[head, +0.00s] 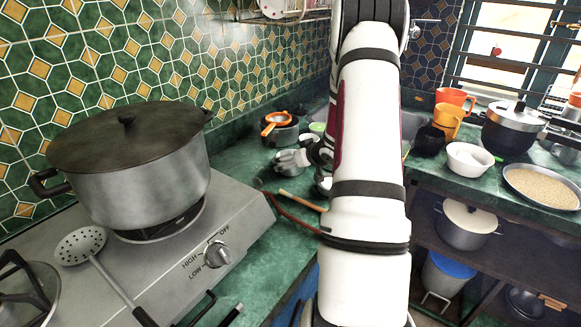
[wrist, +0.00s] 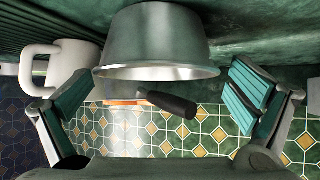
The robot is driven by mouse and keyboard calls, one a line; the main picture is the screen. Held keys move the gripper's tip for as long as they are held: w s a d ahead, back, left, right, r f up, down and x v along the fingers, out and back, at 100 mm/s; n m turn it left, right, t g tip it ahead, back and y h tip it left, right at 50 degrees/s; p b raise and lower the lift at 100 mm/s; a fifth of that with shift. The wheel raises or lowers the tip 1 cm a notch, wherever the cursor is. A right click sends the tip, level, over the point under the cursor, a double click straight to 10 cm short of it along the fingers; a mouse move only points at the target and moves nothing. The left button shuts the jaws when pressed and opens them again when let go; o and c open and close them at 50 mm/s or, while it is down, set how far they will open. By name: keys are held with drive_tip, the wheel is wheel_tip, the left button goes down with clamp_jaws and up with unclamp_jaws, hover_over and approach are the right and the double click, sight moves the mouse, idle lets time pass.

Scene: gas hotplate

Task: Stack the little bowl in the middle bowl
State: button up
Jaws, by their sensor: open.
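A metal bowl (wrist: 158,38) fills the upper middle of the wrist view, which looks upside down, with the counter at the top and the wall tiles at the bottom. I cannot tell whether this is the little or the middle bowl. In the head view a metal bowl (head: 289,166) sits on the counter by my gripper, and part of another bowl (head: 325,186) shows beside my arm. My arm hides much of this area.
A pot with an orange strainer (head: 276,121) stands behind the bowls. A white mug (wrist: 72,62) is beside the bowl in the wrist view. The stove holds a big lidded pot (head: 130,160). A white bowl (head: 468,158), orange cups (head: 448,118) and a plate (head: 541,187) stand right.

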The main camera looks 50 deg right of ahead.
drive_tip(key=shift+x, duration=1.25)
drive_tip(key=shift+s, duration=0.1)
drive_tip(key=c, duration=1.1)
drive_tip(key=shift+o, duration=0.2)
drive_tip(key=shift+r, duration=0.15)
drive_tip(key=shift+r, duration=0.6)
drive_tip(key=s, duration=0.2)
drive_tip(key=s+a, duration=0.1)
drive_tip(key=s, duration=0.1)
drive_tip(key=shift+a+f, duration=0.1)
drive_tip(key=shift+f, duration=0.05)
wheel_tip(320, 180, up, 14)
drive_tip(key=p, duration=0.3)
drive_tip(key=shift+p, duration=0.4)
drive_tip(key=shift+w+f, duration=0.1)
